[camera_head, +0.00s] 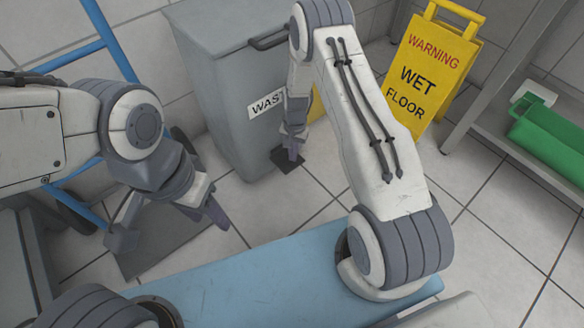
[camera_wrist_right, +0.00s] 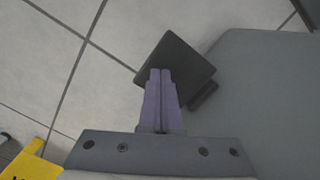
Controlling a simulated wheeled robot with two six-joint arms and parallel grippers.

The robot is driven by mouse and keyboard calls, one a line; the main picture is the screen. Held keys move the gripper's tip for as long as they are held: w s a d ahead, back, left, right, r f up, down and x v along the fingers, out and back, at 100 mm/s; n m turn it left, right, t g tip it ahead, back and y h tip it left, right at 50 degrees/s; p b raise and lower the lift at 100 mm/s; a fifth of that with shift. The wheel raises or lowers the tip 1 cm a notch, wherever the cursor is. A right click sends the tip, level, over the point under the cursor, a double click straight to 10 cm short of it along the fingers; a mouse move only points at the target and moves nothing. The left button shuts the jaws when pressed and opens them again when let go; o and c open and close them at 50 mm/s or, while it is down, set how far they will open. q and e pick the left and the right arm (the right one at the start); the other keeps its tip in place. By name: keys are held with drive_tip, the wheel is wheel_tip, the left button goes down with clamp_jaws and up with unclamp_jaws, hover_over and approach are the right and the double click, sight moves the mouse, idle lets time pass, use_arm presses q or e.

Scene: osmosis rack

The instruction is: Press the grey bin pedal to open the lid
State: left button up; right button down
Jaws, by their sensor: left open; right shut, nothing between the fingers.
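The grey bin (camera_head: 225,95) stands at the back centre with its lid (camera_head: 240,25) down and a white label partly hidden by my right arm. Its dark, flat pedal (camera_head: 287,162) sticks out at the foot of the bin's front. In the right wrist view the pedal (camera_wrist_right: 185,62) is a dark square plate beside the grey bin wall (camera_wrist_right: 265,90). My right gripper (camera_head: 292,157) is shut and empty, its fingertips (camera_wrist_right: 160,71) over the pedal; I cannot tell whether they touch it. My left gripper (camera_head: 168,230) is open and empty, left of the bin.
A yellow wet floor sign (camera_head: 425,70) stands right of the bin. A shelf (camera_head: 510,130) with a green container (camera_head: 550,140) is at the far right. A blue ladder-like frame (camera_head: 110,45) is at the left.

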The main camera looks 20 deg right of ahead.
drive_tip(key=shift+f, duration=0.3)
drive_tip(key=shift+f+b, duration=0.95)
drive_tip(key=shift+f, duration=0.75)
drive_tip(key=shift+w+d+r, duration=0.35)
drive_tip(key=shift+w+d, duration=0.15)
drive_tip(key=shift+w, duration=0.15)
drive_tip(key=shift+w+d+r, duration=0.3)
drive_tip(key=shift+w+d, duration=0.15)
drive_tip(key=shift+w, duration=0.2)
wheel_tip(320, 180, up, 10)
drive_tip(key=p, duration=0.6)
drive_tip(key=shift+w+d+r, duration=0.15)
drive_tip(key=shift+w+d, duration=0.05)
drive_tip(key=shift+d, duration=0.1)
